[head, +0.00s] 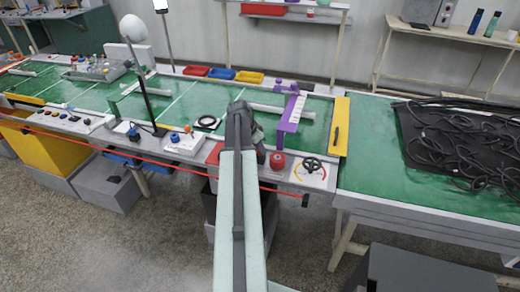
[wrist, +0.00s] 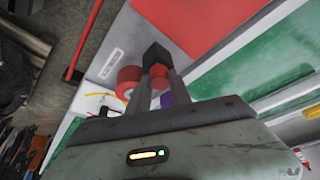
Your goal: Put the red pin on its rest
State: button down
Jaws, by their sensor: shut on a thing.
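My gripper (wrist: 158,76) is shut in the wrist view, with a small red piece between its two dark fingers; I take this to be the red pin (wrist: 158,70). A dark block (wrist: 156,54) shows at the fingertips and hides part of it; I cannot tell whether it belongs to the pin. In the head view my gripper (head: 258,142) is over the front edge of the bench, mostly behind my arm, and the pin cannot be made out. The pin's rest cannot be told apart with certainty in either view.
A red round knob (wrist: 128,78) is just left of the fingers; it also shows in the head view (head: 277,161), with a black handwheel (head: 312,165) beside it. A purple frame (head: 291,112) stands behind. A black mat with tangled hoses (head: 465,140) lies right.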

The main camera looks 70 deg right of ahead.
jog(key=c, duration=1.2)
grip_release()
jog(key=shift+f, duration=0.1)
jog(key=shift+o, duration=0.2)
jog(key=shift+r+p, duration=0.45)
jog(key=p+v, duration=1)
jog(key=v, duration=0.1)
jog(key=shift+a+r+p, duration=0.25)
jog(key=shift+r+p, duration=0.05)
jog(key=shift+p, duration=0.1)
jog(key=shift+w, duration=0.2)
